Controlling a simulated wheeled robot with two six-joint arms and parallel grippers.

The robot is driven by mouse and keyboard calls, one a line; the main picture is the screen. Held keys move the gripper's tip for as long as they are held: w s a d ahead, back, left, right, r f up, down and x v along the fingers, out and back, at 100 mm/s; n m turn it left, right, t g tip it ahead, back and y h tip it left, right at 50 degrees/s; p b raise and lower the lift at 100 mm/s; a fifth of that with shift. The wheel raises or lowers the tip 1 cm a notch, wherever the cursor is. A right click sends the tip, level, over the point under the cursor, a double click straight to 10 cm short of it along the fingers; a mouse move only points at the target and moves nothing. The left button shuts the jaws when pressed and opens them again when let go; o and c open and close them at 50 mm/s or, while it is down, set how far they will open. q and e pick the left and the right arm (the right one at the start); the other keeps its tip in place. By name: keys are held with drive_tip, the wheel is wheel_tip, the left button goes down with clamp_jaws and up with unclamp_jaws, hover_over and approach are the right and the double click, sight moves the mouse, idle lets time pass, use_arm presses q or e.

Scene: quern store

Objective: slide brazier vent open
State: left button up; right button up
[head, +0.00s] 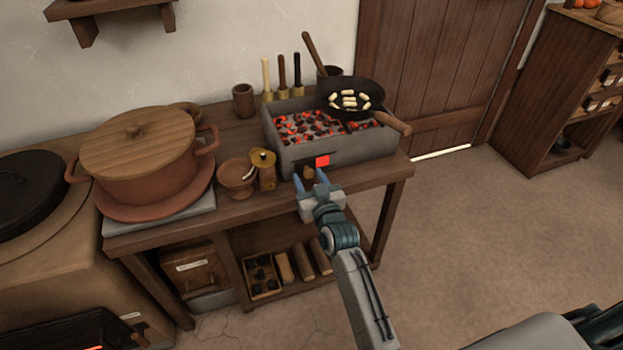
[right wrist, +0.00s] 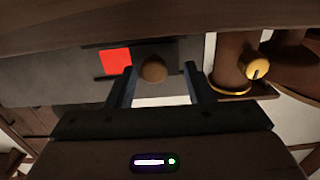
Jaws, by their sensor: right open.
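The grey box brazier (head: 345,152) stands on the wooden bench, full of glowing coals. Its front has a vent with a red glowing opening (head: 322,161) and a small round wooden knob (head: 308,172) beside it, left of the opening. In the right wrist view the knob (right wrist: 153,71) appears between my fingertips, with the red opening (right wrist: 115,61) to its left. My right gripper (head: 311,182) is open in front of the vent, one finger to each side of the knob. I cannot tell whether either finger touches it. My left gripper is not in view.
A black pan (head: 350,97) with pale pieces sits over the brazier, its handle jutting right. A large lidded pot (head: 140,165) is farther left. Floor is clear at right.

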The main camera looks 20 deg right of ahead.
drive_tip(key=shift+a, duration=0.1)
drive_tip(key=shift+s, duration=0.15)
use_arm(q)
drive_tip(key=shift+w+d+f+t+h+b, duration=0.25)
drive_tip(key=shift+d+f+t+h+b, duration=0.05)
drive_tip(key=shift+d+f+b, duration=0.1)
use_arm(e)
drive_tip(key=s, duration=1)
drive_tip(key=shift+s+d, duration=0.25)
